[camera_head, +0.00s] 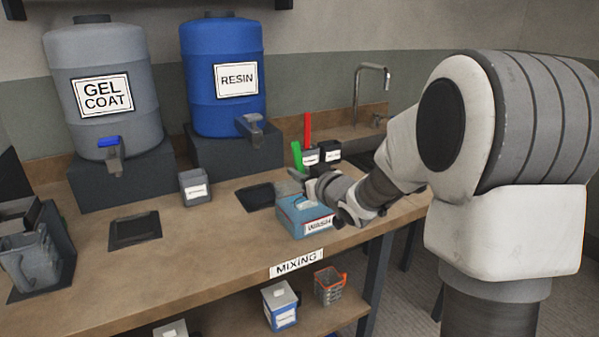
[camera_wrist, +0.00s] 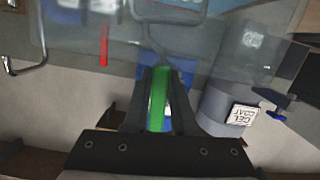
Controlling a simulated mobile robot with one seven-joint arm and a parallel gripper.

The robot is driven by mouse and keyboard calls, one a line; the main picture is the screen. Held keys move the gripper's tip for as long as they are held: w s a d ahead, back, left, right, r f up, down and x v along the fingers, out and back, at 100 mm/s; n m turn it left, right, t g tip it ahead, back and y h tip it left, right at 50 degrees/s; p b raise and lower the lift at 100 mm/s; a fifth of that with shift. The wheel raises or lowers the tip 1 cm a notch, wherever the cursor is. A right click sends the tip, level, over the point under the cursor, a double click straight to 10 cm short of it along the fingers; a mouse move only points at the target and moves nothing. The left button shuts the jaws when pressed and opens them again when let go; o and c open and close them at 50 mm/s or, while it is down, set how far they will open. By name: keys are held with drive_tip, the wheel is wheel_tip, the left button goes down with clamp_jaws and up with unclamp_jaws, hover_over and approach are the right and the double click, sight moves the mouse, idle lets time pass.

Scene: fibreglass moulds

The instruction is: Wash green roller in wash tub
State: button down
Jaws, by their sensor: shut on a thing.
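The green roller (camera_head: 297,155) is in my gripper (camera_head: 297,174), with its green part sticking up above the fingers. In the wrist view the green roller (camera_wrist: 158,100) lies between the two dark fingers of my gripper (camera_wrist: 162,72), which is shut on it. The wash tub (camera_head: 291,217) is a blue box with a white label on the front right of the bench. My gripper is just above the tub's back rim in the head view. My wrist hides part of the tub, and the roller's lower end is not clear.
A red handle (camera_head: 307,129) stands by small dark labelled containers (camera_head: 329,152) behind my gripper. The grey gel coat drum (camera_head: 103,125) and blue resin drum (camera_head: 222,112) stand at the back. A grey box (camera_head: 194,188) and dark pad (camera_head: 135,230) lie left. A sink tap (camera_head: 372,75) is behind.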

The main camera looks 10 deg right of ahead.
drive_tip(key=shift+w+a+r+p, duration=0.25)
drive_tip(key=shift+r+p, duration=0.95)
drive_tip(key=shift+r, duration=0.4)
drive_tip(key=shift+w+a+r+p, duration=0.15)
drive_tip(key=shift+a+r+p, duration=0.1)
drive_tip(key=shift+r+p, duration=1.15)
drive_tip(key=shift+w+a+r+p, duration=0.25)
drive_tip(key=shift+r+p, duration=0.75)
drive_tip(key=shift+r, duration=0.75)
wheel_tip(320, 180, up, 5)
drive_tip(key=p, duration=0.4)
drive_tip(key=shift+s, duration=0.15)
